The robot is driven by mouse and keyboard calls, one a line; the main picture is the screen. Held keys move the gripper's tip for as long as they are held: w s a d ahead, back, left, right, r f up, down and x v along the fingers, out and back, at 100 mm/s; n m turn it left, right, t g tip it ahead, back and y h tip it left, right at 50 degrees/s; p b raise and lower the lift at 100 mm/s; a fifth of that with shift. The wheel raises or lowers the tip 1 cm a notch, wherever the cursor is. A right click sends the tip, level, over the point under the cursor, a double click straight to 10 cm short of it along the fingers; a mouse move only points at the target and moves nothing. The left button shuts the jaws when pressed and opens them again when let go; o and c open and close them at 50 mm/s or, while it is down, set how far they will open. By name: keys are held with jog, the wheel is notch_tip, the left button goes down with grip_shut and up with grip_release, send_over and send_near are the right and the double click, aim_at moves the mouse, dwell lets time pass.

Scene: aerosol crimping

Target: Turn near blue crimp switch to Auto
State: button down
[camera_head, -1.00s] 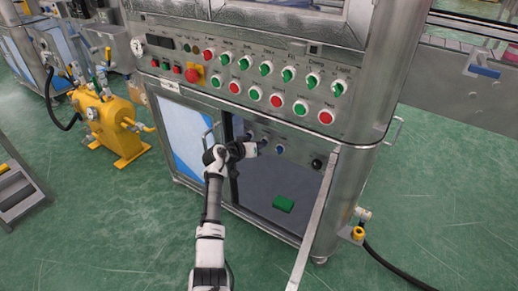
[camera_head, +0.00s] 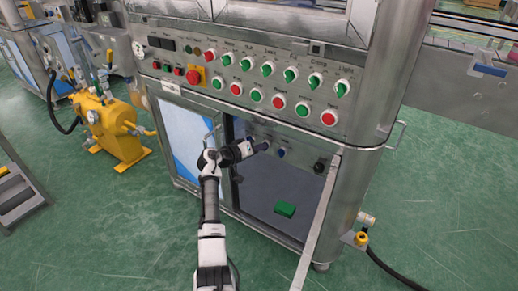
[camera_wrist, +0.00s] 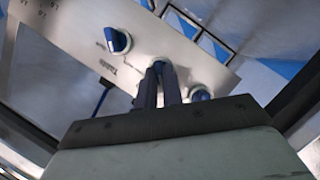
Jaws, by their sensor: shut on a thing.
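A row of small blue switches sits on the grey panel inside the open lower cabinet. In the wrist view my gripper (camera_wrist: 160,84) is shut on the middle blue crimp switch, whose pale base shows (camera_wrist: 157,63) between and beyond the fingertips. Its blue handle is mostly hidden, so its setting cannot be read. One blue switch (camera_wrist: 117,40) is free to the upper left, another (camera_wrist: 200,93) to the lower right, partly behind a finger. In the head view my gripper (camera_head: 260,147) reaches the panel from the left, beside a blue switch (camera_head: 281,153).
The upper control panel (camera_head: 210,65) with green and red knobs is above the opening. The open cabinet door (camera_head: 316,222) stands to the right of my gripper. A yellow machine (camera_head: 118,128) stands at the left.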

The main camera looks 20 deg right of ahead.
jog(key=shift+s+f, duration=0.1)
jog(key=c, duration=1.5)
grip_release()
jog(key=shift+c, duration=0.2)
jog(key=p+v, duration=0.1)
jog(key=v, duration=1.2)
jog(key=shift+a+r, duration=0.25)
jog(key=shift+a, duration=0.1)
